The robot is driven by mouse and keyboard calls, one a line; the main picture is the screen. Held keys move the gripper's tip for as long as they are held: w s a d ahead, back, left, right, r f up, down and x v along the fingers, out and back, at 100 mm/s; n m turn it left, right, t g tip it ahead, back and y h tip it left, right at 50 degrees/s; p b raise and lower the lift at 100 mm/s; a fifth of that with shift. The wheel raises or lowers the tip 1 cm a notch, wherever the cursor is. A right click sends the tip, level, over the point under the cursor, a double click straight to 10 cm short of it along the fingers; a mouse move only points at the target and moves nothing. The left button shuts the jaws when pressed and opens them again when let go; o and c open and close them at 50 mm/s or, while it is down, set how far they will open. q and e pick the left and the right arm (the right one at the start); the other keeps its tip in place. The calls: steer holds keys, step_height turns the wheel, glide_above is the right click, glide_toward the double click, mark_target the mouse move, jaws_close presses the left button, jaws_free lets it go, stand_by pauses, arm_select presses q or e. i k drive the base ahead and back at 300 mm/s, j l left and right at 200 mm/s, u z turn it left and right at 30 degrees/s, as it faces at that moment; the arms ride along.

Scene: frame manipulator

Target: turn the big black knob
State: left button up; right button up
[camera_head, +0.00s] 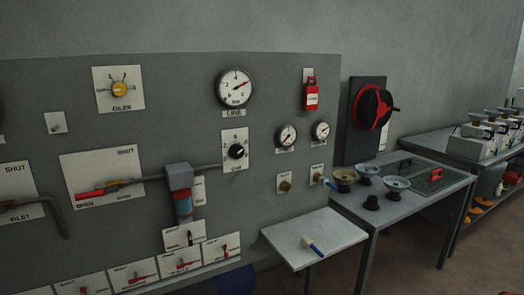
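A black knob (236,151) sits on a white plate with printed marks around it, in the middle of the grey panel. A larger round black disc (369,107) with a red rim and a red handle is mounted on a dark board at the right. I cannot tell from the picture which of the two the task means. Neither of my grippers is in view, and nothing touches the knob or the disc.
The grey panel (130,235) carries gauges, levers, an orange knob (119,89) and a red tag (311,96). A small white shelf (290,233) holding a blue-handled tool (313,248) juts out below. A table (400,210) with bowls stands right.

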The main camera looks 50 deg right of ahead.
mark_target(237, 151)
steer(key=z, duration=1.45)
